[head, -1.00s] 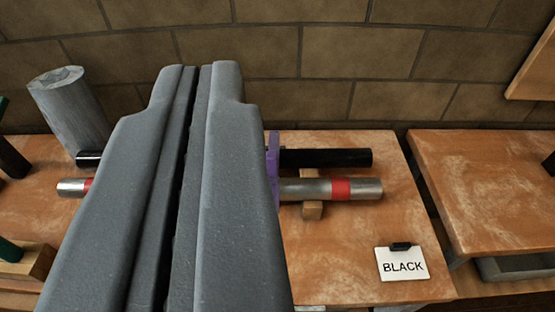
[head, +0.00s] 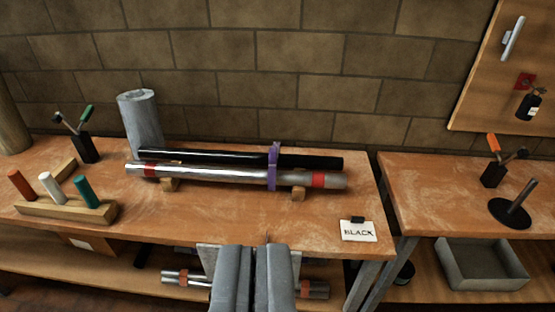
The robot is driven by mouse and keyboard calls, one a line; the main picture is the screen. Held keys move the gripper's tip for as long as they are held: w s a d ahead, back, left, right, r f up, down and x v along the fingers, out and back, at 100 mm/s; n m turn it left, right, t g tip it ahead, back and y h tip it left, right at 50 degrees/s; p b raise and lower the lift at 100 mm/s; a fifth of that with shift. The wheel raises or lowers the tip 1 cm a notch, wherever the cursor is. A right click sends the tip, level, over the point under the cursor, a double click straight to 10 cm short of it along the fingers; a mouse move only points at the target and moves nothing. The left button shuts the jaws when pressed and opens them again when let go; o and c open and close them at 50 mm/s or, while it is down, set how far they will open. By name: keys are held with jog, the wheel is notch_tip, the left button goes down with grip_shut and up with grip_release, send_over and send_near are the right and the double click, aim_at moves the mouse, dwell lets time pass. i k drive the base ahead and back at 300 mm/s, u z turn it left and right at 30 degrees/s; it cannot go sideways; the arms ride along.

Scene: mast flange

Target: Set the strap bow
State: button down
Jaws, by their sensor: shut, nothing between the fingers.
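A purple strap bow (head: 272,166) stands around a black tube (head: 220,157) and a silver tube (head: 220,174) with red bands, toward their right end. The two tubes lie side by side on the bench, the silver one in front on small wooden blocks (head: 298,194). My gripper (head: 253,250) is at the bottom middle, in front of the bench's front edge, apart from the strap and tubes. Its fingers are shut and empty. Whether the strap is seated fully is too small to tell.
A card reading BLACK (head: 358,230) stands at the bench's right front. A grey roll (head: 140,122) stands behind the tubes. A wooden rack (head: 68,208) with coloured pegs is at left. A second bench (head: 430,190) lies right, across a gap. More tubes lie on the shelf below.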

aim_at(273, 151)
jog(key=u, duration=0.3)
jog(key=i, duration=1.25)
